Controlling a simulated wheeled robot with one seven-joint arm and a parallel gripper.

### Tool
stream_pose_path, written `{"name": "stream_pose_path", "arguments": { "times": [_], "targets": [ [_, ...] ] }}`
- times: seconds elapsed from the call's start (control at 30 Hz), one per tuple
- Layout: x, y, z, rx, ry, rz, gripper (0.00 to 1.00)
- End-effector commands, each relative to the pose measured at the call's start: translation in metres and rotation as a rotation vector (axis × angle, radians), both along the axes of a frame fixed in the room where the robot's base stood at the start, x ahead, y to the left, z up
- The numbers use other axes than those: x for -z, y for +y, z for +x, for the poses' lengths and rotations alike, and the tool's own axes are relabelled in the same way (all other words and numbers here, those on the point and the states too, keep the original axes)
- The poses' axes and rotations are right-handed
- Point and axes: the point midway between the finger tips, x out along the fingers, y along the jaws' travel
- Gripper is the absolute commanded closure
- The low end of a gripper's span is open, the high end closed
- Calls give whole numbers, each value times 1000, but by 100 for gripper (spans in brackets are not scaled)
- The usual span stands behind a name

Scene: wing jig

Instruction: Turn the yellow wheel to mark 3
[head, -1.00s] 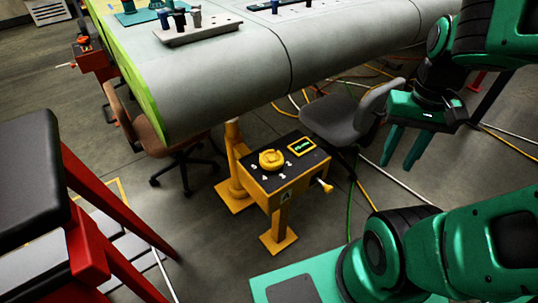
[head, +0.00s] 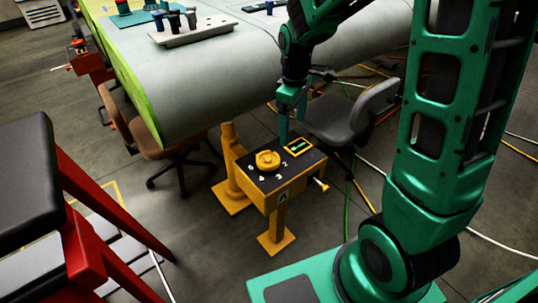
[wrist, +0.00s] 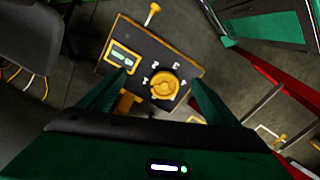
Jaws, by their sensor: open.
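The yellow wheel (head: 267,160) lies flat on the dark top of a yellow pedestal box (head: 282,200). In the wrist view the wheel (wrist: 164,86) shows between my two fingers, with white number marks around part of its rim. Mark 3 (wrist: 175,69) appears on the side away from my palm. Which mark the wheel points to is too small to tell. My gripper (head: 291,128) is open and empty, pointing down above the box's far side, near the small display. It also shows in the wrist view (wrist: 160,77). It appears apart from the wheel.
A yellow-framed display (head: 298,146) sits beside the wheel, and a yellow-knobbed handle (head: 321,184) sticks out of the box's side. The large grey wing (head: 210,80) overhangs behind. A grey chair (head: 340,115) stands close behind the box; a red-legged stool (head: 70,210) is at left.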

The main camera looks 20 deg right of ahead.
Motion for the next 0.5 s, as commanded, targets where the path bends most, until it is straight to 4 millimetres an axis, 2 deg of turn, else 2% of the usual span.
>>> {"name": "stream_pose_path", "arguments": {
  "times": [0.03,0.1,0.2,0.33,0.5],
  "targets": [
    [13,15,12,-72,7,8,15],
    [25,32,25,-155,7,18,15],
    [39,50,37,-241,9,31,15],
    [48,63,44,-299,7,40,15],
    [62,65,45,-311,10,42,15]
  ]
}}
